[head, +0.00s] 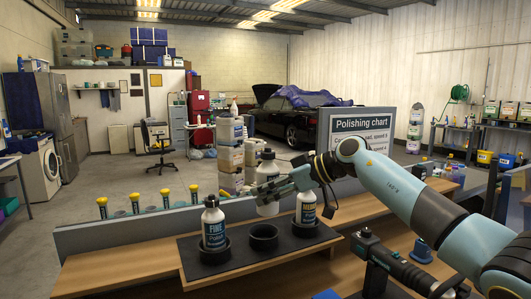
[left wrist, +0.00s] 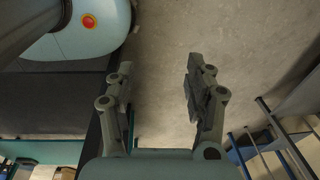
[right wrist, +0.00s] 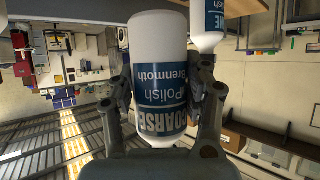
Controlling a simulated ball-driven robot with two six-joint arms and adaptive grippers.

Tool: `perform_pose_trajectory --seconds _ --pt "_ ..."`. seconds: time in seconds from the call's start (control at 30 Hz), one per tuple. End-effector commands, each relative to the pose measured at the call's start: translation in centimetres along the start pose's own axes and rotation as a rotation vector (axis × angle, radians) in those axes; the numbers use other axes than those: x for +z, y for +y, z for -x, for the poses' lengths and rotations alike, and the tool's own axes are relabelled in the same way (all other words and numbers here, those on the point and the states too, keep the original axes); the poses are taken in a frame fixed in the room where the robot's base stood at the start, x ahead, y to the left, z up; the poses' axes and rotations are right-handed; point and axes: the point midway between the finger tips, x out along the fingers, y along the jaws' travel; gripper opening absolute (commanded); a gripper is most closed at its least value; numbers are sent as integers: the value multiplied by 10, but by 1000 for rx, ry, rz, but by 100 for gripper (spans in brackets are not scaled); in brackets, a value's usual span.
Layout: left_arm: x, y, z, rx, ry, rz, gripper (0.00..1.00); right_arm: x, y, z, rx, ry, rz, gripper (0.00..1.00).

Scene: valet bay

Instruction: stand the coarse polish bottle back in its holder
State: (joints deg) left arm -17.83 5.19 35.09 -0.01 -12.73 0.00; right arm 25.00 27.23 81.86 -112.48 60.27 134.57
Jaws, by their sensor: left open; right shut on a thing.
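The coarse polish bottle (head: 268,172) is white with a dark cap and a blue label. It is upright in my right gripper (head: 264,189), which is shut around its body. In the right wrist view its label reads COARSE (right wrist: 160,105), with a finger on each side. The black holder (head: 190,262) has three round cups. Its middle cup (head: 263,232) is empty, and the bottle's base shows above and apart from it. My left gripper (left wrist: 158,82) is open and empty over bare floor, outside the head view.
A FINE bottle (head: 213,230) stands in the left cup, and another bottle (head: 306,212) stands in the right cup, close to my gripper. The Polishing chart (head: 362,124) rises behind. A polisher (head: 400,268) lies on the bench at the right. Yellow-capped bottles (head: 135,198) line up behind the ledge.

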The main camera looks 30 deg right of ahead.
Motion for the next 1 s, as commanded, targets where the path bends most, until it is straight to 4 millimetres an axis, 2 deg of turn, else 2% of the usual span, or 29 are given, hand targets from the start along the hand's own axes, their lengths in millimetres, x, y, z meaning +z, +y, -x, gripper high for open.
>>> perform_pose_trajectory --seconds 0.03,0.1,0.33,0.57,1.0 --pt "-2 -2 18 0 1 0 54 -14 7 0 6 2 -8 10" --pt "-4 -2 26 0 3 0 54 -18 13 -6 13 2 -10 10" --pt "-22 9 31 13 28 7 54 -18 20 -15 19 0 -10 10" --pt "-22 13 14 16 32 8 54 -5 20 -22 20 0 -9 10" --pt "-10 11 -34 9 17 5 54 25 21 -38 19 1 -10 10"
